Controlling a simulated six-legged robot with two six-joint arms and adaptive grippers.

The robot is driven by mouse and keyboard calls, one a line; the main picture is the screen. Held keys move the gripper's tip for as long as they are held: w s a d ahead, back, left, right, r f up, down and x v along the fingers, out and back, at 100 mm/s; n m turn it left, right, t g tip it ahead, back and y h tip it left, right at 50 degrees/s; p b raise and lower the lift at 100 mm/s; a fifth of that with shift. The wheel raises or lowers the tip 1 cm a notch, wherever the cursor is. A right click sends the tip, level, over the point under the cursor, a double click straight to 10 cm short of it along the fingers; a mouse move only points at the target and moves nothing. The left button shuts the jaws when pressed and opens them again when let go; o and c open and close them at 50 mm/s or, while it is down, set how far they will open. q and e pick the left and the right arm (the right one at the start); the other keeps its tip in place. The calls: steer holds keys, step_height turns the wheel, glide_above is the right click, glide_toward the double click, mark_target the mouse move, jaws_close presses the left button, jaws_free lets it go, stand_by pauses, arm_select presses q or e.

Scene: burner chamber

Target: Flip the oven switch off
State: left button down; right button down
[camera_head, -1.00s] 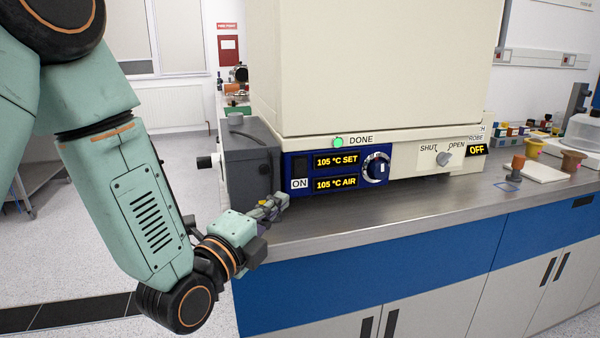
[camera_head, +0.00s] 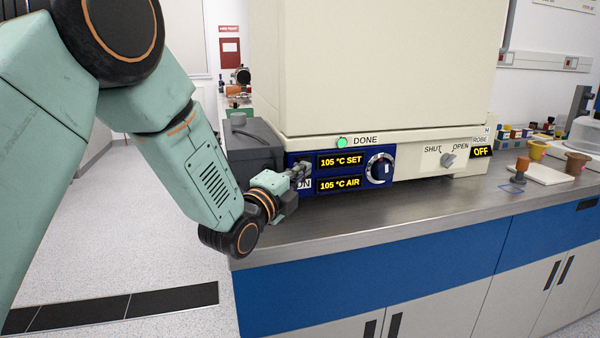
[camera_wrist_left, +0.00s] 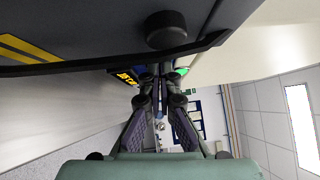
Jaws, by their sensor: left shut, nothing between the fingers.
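The oven (camera_head: 375,70) is a large cream box on the bench, with a blue control panel (camera_head: 340,185) low on its front. The panel shows yellow displays reading 105 °C SET and 105 °C AIR, and a round dial (camera_head: 380,168). The switch at the panel's left end is hidden behind my left gripper (camera_head: 302,170), and its ON label is partly covered. My left gripper is shut and empty, its fingertips at or very near the switch; I cannot tell if they touch. The fingers also show closed together in the left wrist view (camera_wrist_left: 160,80). My right gripper is not in view.
A green DONE light (camera_head: 342,142) is lit above the panel. A dark grey box (camera_head: 252,150) stands left of the panel, close to my left wrist. A SHUT/OPEN knob (camera_head: 447,161) and an OFF display (camera_head: 482,152) are further right. The steel bench front (camera_head: 400,220) is clear.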

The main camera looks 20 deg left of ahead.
arm_select(q)
steer(key=shift+w, duration=0.1)
steer(key=shift+r, duration=0.1)
steer(key=shift+w+a+r+p, duration=0.15)
steer(key=shift+p, duration=0.5)
stand_by(0.3)
